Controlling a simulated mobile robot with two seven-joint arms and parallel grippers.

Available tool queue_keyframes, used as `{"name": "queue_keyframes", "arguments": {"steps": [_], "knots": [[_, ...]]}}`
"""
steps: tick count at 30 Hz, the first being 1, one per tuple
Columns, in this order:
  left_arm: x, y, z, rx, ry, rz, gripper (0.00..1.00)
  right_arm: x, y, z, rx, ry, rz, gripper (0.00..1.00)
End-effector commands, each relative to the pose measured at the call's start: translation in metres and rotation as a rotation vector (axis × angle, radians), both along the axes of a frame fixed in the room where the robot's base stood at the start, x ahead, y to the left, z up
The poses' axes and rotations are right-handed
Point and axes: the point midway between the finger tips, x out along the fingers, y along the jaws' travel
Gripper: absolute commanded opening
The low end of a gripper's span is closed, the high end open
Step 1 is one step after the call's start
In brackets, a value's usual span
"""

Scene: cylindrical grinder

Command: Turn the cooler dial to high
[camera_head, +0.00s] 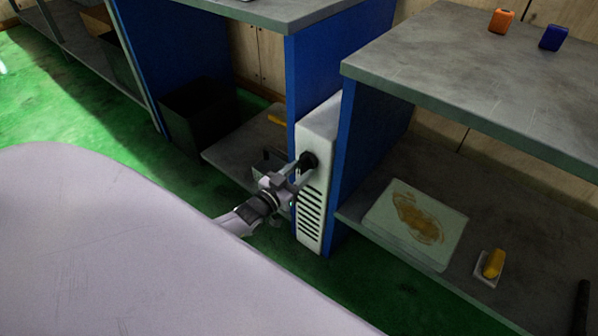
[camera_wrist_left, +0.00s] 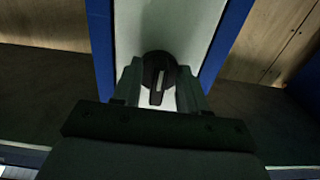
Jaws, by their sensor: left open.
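The cooler (camera_head: 322,128) is a narrow white box with dark vent slots, standing between two blue panels. Its dark round dial (camera_head: 310,159) is on the upper front face. In the left wrist view the dial (camera_wrist_left: 159,72) shows a raised grip bar with a pale line, tilted slightly from vertical. My left gripper (camera_head: 300,172) is at the dial, and in the left wrist view its two open fingers (camera_wrist_left: 160,92) stand on either side of the dial's lower part. Whether they touch it cannot be told. My right gripper is not in view.
Blue-sided benches with grey tops flank the cooler. The right bench top (camera_head: 470,75) holds an orange block (camera_head: 501,21) and a blue block (camera_head: 553,38). A stained tray (camera_head: 385,213) and a yellow item (camera_head: 493,263) lie on the lower right shelf. Green floor (camera_head: 120,150) is open at left.

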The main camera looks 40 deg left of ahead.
Motion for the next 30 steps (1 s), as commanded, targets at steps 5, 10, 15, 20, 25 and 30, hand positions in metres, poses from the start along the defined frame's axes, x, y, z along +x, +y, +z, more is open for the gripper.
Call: {"name": "queue_keyframes", "arguments": {"steps": [5, 10, 15, 20, 25, 30], "knots": [[-0.018, 0.001, 0.001, 0.0, 0.004, 0.0, 0.43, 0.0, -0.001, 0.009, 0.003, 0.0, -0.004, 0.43], [-0.041, 0.003, 0.005, 0.0, 0.003, 0.0, 0.43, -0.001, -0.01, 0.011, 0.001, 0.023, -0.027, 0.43], [-0.059, 0.005, 0.004, 0.0, 0.001, 0.0, 0.43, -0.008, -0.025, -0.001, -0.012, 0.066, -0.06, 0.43], [-0.068, 0.005, 0.002, 0.0, -0.001, 0.0, 0.43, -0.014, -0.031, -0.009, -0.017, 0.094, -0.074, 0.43], [-0.069, 0.005, 0.0, 0.0, -0.001, 0.0, 0.43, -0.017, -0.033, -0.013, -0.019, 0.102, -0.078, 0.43], [-0.069, 0.005, 0.0, 0.0, -0.001, 0.0, 0.43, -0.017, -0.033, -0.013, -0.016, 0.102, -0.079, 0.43]]}}
